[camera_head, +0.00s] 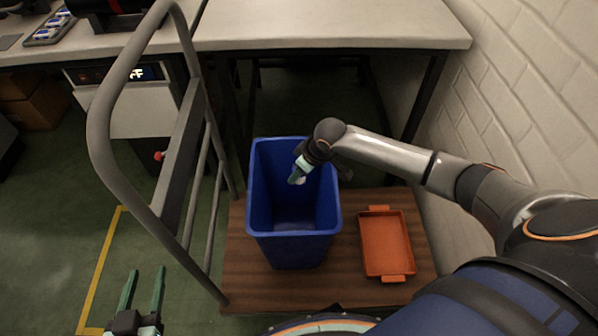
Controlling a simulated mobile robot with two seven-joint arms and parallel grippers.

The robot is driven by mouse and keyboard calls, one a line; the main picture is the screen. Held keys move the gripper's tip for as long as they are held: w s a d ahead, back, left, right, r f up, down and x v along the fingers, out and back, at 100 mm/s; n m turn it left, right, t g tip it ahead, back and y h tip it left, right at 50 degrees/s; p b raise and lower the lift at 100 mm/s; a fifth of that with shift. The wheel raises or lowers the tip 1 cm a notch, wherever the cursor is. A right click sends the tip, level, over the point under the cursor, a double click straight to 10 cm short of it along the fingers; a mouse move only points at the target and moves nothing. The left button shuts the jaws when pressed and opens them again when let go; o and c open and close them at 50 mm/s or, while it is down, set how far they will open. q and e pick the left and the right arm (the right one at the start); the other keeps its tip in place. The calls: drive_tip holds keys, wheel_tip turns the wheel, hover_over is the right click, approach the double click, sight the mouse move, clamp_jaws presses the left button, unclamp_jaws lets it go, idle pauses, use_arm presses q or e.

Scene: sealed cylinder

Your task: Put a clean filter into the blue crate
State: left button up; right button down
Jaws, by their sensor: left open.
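The blue crate (293,248) is a tall, open bin standing on a brown wooden cart deck, and its inside looks empty as far as I can see. My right gripper (298,179) is over the crate's opening, pointing down inside the rim. A small whitish patch shows at its green fingertips; I cannot tell whether it is a filter or part of the gripper. My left gripper (144,272) is at the bottom left, over the green floor, with its two green fingers apart and nothing between them. No filter is clearly recognizable.
An orange tray (384,243) lies empty on the cart deck (245,285) right of the crate. A grey cart handle (103,115) rises at the left. A tray (45,37) with several blue-and-white items sits on the far left bench. A white brick wall (520,95) bounds the right.

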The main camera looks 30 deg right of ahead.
use_arm(q)
drive_tip(key=shift+w+r, duration=0.15)
drive_tip(key=shift+r, duration=0.1)
use_arm(e)
drive_tip(key=shift+c, duration=1.8)
unclamp_jaws()
drive_tip(key=shift+s+r, duration=0.1)
drive_tip(key=shift+r, duration=0.1)
use_arm(q)
drive_tip(key=s+f+n+g+p, duration=0.1)
drive_tip(key=s+f+g+p, duration=0.3)
drive_tip(key=s+f, duration=0.2)
drive_tip(key=shift+d+f+y, duration=0.3)
drive_tip(key=shift+d+f, duration=0.1)
drive_tip(key=shift+f, duration=0.15)
use_arm(e)
drive_tip(key=v, duration=1.2)
